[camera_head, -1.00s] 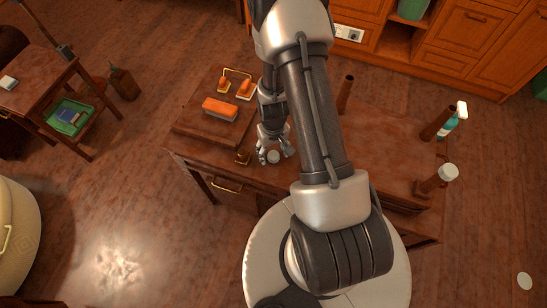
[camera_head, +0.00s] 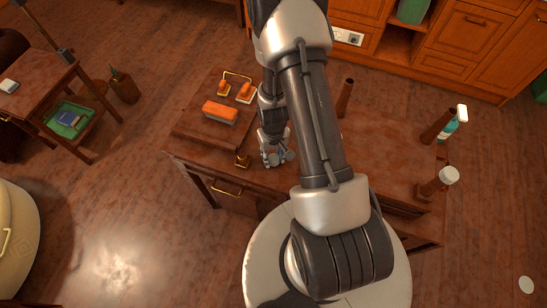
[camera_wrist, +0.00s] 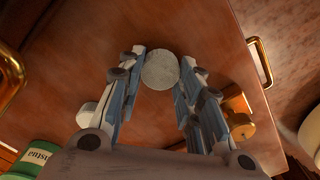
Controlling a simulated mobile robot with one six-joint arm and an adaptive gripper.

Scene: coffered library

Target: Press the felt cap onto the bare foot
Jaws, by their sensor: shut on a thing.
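My gripper (camera_head: 275,158) is low over the front part of the wooden worktop. Its fingers are closed on a pale round felt cap (camera_wrist: 160,70), which sits between the fingertips in the wrist view. I cannot tell whether the cap still touches the wood. Brown legs stick up on the right: a back leg (camera_head: 345,97) and a right leg (camera_head: 437,127) show no pale cap. The front right leg (camera_head: 431,187) carries a white cap (camera_head: 449,174) on its end. My arm hides part of the middle, so another leg may be hidden.
An orange block (camera_head: 220,111) and orange-handled pieces lie on a raised board at left. A brass piece (camera_head: 242,160) is close left of my gripper. A white disc (camera_head: 526,284) lies on the floor.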

